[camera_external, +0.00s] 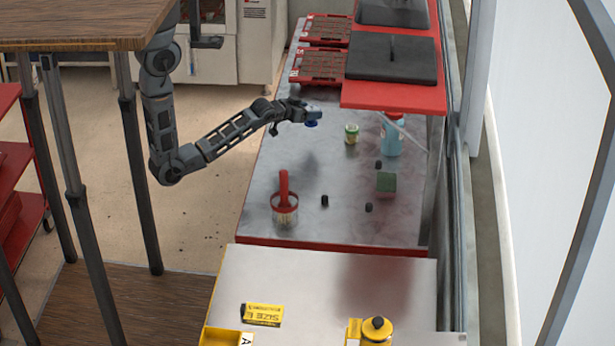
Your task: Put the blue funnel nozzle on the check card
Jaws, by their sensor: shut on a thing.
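My gripper (306,116) is shut on the blue funnel nozzle (312,123), which shows as a small blue piece under the fingers. The gripper holds it above the left part of the grey metal table, and the fingers partly hide it. A yellow card with black "SIZE" lettering (262,315) lies on the pale nearer table, far from the gripper; it is the only card I can make out, and I cannot tell for sure that it is the check card.
A yellow container (377,331) stands on the pale table (320,275), whose middle is clear.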

